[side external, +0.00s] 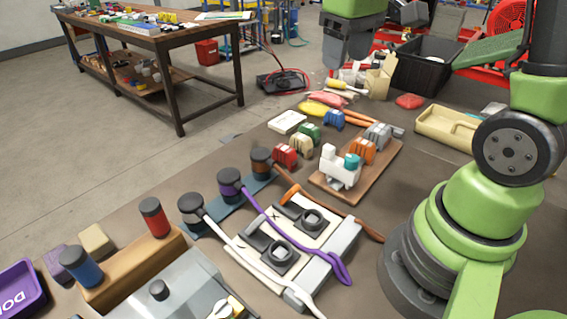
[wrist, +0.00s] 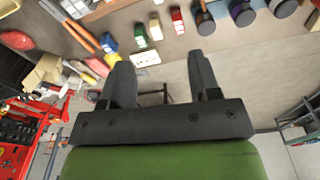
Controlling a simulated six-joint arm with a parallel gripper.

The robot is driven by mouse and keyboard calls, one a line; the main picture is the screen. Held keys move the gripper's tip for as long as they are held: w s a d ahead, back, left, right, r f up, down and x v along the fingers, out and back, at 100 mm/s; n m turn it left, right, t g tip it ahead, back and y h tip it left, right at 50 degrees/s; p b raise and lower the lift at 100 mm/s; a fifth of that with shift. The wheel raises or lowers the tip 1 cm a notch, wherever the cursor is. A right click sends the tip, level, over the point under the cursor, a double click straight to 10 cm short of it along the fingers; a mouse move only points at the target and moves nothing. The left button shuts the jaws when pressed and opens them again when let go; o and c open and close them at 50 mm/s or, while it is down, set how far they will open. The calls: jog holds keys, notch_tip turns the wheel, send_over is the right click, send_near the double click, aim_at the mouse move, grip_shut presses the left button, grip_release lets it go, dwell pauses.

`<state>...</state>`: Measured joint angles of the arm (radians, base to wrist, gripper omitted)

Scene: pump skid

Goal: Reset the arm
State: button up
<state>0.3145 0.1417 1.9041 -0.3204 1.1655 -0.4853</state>
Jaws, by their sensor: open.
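My gripper (side external: 347,62) hangs at the top of the side external view, well above and behind the table's objects. It is dark grey below a green wrist part. In the wrist view, my gripper (wrist: 162,75) shows two dark fingers spread wide apart with nothing between them. The fingers touch nothing that I can see. My green arm stands at the right of the side external view, and its upper part runs out of the frame.
A wooden board (side external: 376,178) holds small coloured parts. A black bin (side external: 428,66) and beige tray (side external: 449,130) stand farther back. A wooden workbench (side external: 160,40) stands across open floor (side external: 120,140).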

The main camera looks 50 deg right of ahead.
jog(key=s+a+r+m+t+y, duration=0.1)
jog(key=s+a+r+t, duration=0.1)
jog(key=s+a, duration=0.3)
jog(key=s+a+r+m+t+y, duration=0.1)
jog(key=s+a+r+t, duration=0.1)
jog(key=s+a+t, duration=0.2)
jog(key=shift+s+a+r, duration=0.25)
jog(key=shift+s+a, duration=0.8)
jog(key=shift+s, duration=0.05)
